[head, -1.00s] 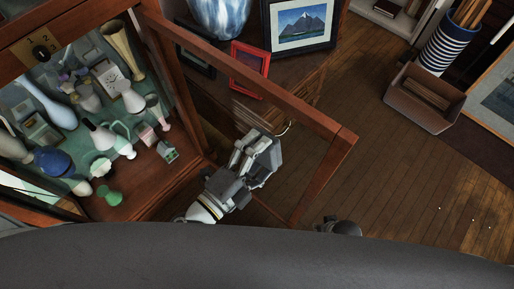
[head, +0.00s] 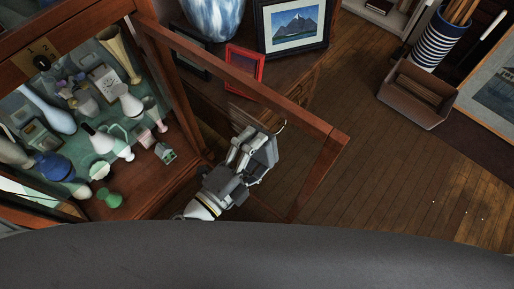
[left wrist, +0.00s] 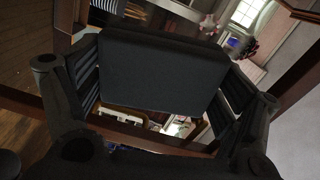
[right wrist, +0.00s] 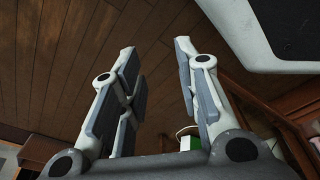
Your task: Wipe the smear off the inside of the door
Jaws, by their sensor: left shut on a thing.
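The cabinet door (head: 318,172) stands open, a wooden frame around clear glass. My left gripper (head: 258,150) is at the door's glass, on the side facing the cabinet. It is shut on a dark grey pad (left wrist: 165,75), which fills the space between its fingers in the left wrist view. I cannot tell whether the pad touches the glass. I cannot make out the smear; the gripper and pad hide part of the pane. My right gripper (right wrist: 157,85) shows only in its own wrist view, fingers apart, with nothing between the tips.
The cabinet (head: 175,185) holds several vases and small figures close to the left arm. Behind the door, a sideboard carries a red frame (head: 245,68), a mountain picture (head: 297,28) and a blue-white vase (head: 215,15).

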